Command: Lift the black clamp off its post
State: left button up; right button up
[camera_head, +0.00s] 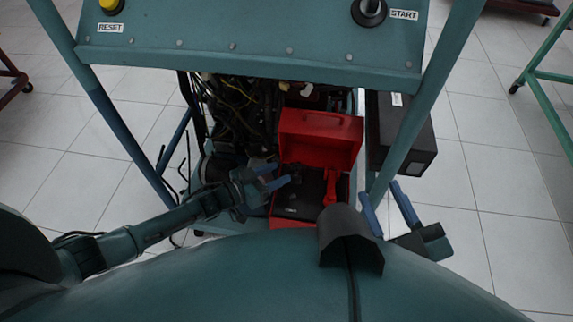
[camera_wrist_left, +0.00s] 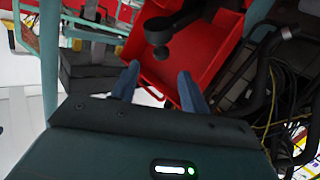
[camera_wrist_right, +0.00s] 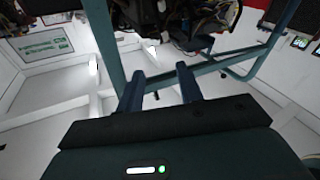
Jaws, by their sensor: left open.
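The black clamp (camera_head: 296,171) is a small dark shape on the black battery (camera_head: 309,203) in the red box, hard to make out in the head view. In the left wrist view a black piece with a rounded end, which looks like the clamp (camera_wrist_left: 160,38), lies just beyond the fingertips. The post is hidden. My left gripper (camera_head: 279,176) is open, its blue fingers pointing right, just left of the clamp and apart from it. Its fingers also show in the left wrist view (camera_wrist_left: 158,72). My right gripper (camera_head: 385,200) is open and empty, right of the box.
A red clamp (camera_head: 330,187) stands at the battery's right side. The red lid (camera_head: 320,138) is raised behind it. Engine hoses and wires (camera_head: 238,110) lie at the back left. Teal frame posts (camera_head: 425,95) and a black box (camera_head: 408,135) stand on the right.

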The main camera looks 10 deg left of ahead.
pick_arm(q)
jog(key=p+v, duration=0.2)
jog(key=v, duration=0.6)
pick_arm(e)
jog(key=shift+w+d+f+m+g+h, duration=0.2)
jog(key=shift+d+m+g+h, duration=0.45)
jog(key=shift+h, duration=0.25)
pick_arm(q)
jog(key=shift+a+r, duration=0.1)
pick_arm(e)
jog(key=shift+c, duration=0.4)
